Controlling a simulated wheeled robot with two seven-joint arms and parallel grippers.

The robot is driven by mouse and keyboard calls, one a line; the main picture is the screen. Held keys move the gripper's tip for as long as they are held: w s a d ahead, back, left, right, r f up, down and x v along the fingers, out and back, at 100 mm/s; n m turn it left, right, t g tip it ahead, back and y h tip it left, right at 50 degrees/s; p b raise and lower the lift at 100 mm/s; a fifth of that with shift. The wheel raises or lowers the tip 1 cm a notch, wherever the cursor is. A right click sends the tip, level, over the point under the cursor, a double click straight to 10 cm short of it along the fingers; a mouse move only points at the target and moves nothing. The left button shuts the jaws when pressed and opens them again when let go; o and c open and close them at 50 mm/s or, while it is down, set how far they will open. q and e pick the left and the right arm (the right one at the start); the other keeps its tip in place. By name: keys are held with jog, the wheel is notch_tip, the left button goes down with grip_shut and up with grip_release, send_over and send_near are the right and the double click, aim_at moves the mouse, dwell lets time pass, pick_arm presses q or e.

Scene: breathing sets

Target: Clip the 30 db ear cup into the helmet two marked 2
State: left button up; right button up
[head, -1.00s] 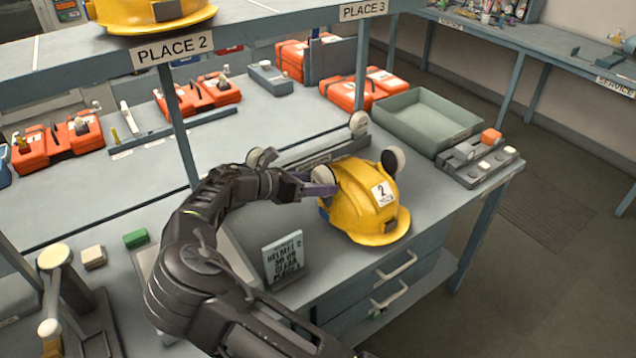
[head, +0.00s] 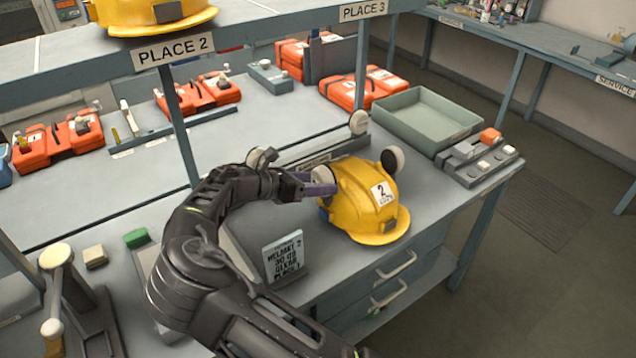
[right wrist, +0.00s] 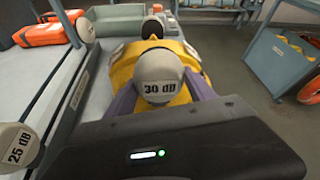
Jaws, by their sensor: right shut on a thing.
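The yellow helmet two (head: 362,202), with a white label marked 2, sits on the bench near its front right. A pale ear cup (head: 393,160) is on its far side. My right gripper (head: 322,188) is at the helmet's near left side. In the right wrist view its purple fingers are shut on the grey ear cup marked 30 dB (right wrist: 157,80), which is against the yellow helmet (right wrist: 185,62). Whether the cup is clipped in cannot be told. My left gripper is not in view.
A card (head: 284,257) reading helmet 2, 30 dB stands in front of the helmet. A cup marked 25 dB (right wrist: 18,146) is on the left in the right wrist view. A green-grey tray (head: 400,132) and a block with buttons (head: 480,165) lie behind. Another helmet (head: 125,18) is on the shelf.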

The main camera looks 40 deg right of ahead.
jog(key=shift+p, duration=0.65)
dwell(0.7)
jog(key=shift+f+b, duration=0.85)
jog(key=shift+f, duration=1.25)
jog(key=o, duration=1.5)
jog(key=shift+a, duration=0.1)
jog(key=b+v, duration=0.2)
jog(key=v, duration=0.5)
jog(key=shift+a+r, duration=0.15)
jog(key=shift+a, duration=0.1)
